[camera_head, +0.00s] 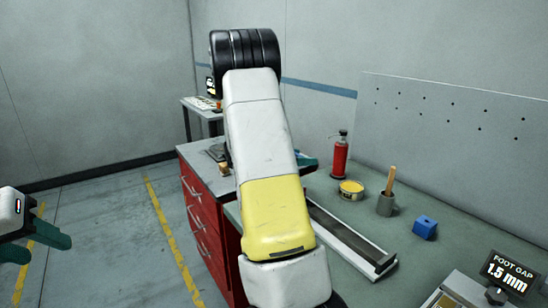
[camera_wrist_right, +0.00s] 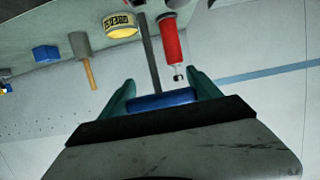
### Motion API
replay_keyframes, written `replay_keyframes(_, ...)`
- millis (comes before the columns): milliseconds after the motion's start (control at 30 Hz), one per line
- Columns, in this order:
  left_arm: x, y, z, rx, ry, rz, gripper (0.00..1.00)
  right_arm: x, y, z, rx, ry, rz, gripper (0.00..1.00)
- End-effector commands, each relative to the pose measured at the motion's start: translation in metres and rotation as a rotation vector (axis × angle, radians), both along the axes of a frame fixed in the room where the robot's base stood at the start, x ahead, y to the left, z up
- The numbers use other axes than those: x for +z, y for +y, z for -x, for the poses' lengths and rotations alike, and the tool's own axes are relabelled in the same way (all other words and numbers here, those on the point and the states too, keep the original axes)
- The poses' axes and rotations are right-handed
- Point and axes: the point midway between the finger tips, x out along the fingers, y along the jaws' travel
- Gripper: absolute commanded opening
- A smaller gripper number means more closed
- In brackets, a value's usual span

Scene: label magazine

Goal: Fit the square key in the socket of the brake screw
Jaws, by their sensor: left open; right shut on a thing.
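My right gripper (camera_wrist_right: 161,84) is shut on the blue handle of the square key (camera_wrist_right: 160,99), between its two green fingers. The key's dark straight shaft stretches away from the fingers toward the top of the right wrist view. In the head view my right arm hides most of this gripper and the key; only a bit of green shows beside the arm. My left gripper (camera_head: 48,249) is open and empty at the left edge, over the floor. I cannot make out the brake screw or its socket in either view.
On the green bench stand a red bottle (camera_head: 340,157), a yellow tin (camera_head: 351,189), a grey pot (camera_head: 386,204) with a wooden handle, and a blue block (camera_head: 425,227). A long metal channel (camera_head: 345,240) lies nearer. A display (camera_head: 510,273) reads foot gap 1.5 mm.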

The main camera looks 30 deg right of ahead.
Motion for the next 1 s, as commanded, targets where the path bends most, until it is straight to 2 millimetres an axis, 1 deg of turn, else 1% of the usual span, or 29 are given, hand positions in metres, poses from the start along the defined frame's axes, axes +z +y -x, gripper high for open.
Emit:
replay_keyframes(567, 0.0, 0.0, 0.0, 0.0, 0.0, 0.0, 0.47, 0.0, 0.0, 0.0, 0.0, 0.0, 0.0, 0.31)
replay_keyframes(1000, 0.0, 0.0, 0.0, 0.0, 0.0, 0.0, 0.47, -0.01, 0.0, 0.0, 0.0, 0.0, 0.0, 0.31)
